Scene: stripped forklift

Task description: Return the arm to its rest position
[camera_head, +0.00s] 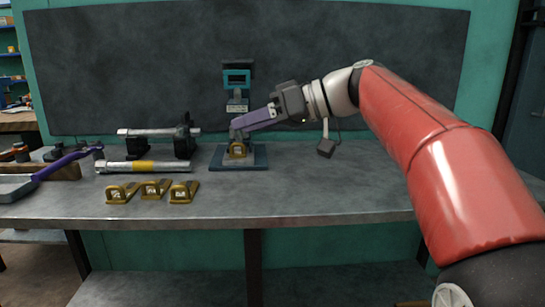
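My red and white arm reaches in from the right over the grey workbench (330,199). My gripper (238,131) is at the bench's middle, its purple fingers pointing left and down. The fingertips are at or just above a small brass bracket (238,150) with a pale label, which stands on a dark blue-edged plate (258,158). From this side I cannot tell whether the fingers touch the bracket or how far apart they are.
Several similar brass brackets (154,188) lie near the front edge. Metal cylinders (146,167), one with a yellow band, lie to the left, by black stands (184,140). A teal-framed device (237,79) is on the dark back panel. The bench's right side is mostly clear.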

